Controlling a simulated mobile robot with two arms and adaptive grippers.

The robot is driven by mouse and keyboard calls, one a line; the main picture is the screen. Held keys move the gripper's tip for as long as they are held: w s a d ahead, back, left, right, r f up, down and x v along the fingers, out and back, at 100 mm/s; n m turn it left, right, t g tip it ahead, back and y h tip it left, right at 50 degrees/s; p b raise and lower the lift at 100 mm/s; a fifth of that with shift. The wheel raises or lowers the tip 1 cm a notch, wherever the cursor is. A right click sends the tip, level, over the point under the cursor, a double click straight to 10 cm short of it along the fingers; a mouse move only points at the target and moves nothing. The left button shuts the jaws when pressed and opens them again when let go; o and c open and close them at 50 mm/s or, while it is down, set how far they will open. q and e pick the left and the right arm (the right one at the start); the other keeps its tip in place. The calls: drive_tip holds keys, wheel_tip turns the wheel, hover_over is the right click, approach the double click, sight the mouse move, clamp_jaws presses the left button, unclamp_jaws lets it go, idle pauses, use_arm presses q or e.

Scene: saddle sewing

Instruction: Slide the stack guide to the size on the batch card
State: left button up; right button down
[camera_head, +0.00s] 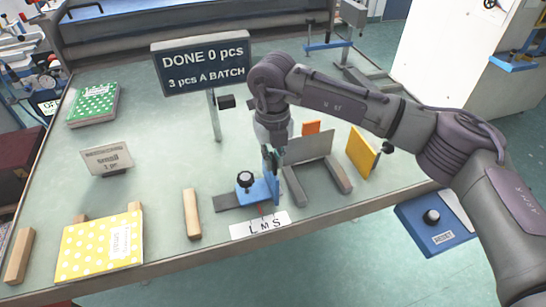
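The batch card (107,158) stands on the left of the table; its large word reads "small", with smaller text around it. The blue stack guide (257,191) with a black knob sits on a dark rail near the front edge. A white label (261,225) marked L M S lies in front of it. The guide's upright plate is at the right part of the label, near M and S; the exact mark is unclear. My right gripper (272,163) points down at the top of the guide's plate; contact and finger opening are unclear. My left gripper is out of view.
A sign (201,64) reads "DONE 0 pcs, 3 pcs A BATCH". A grey plate (308,147) and an orange panel (361,152) stand right of the guide. A yellow dotted piece (100,246), wooden blocks (192,214) and a green dotted stack (94,104) lie leftward.

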drive_tip(key=d+b, duration=0.1)
drive_tip(key=w+d+b, duration=0.1)
drive_tip(key=d, duration=0.1)
drive_tip(key=shift+r, duration=0.1)
idle(0.3)
drive_tip(key=c, duration=1.5)
unclamp_jaws()
drive_tip(key=shift+w+d, duration=0.1)
drive_tip(key=shift+o, duration=1.3)
drive_tip(key=shift+d, duration=0.2)
wheel_tip(320, 180, up, 12)
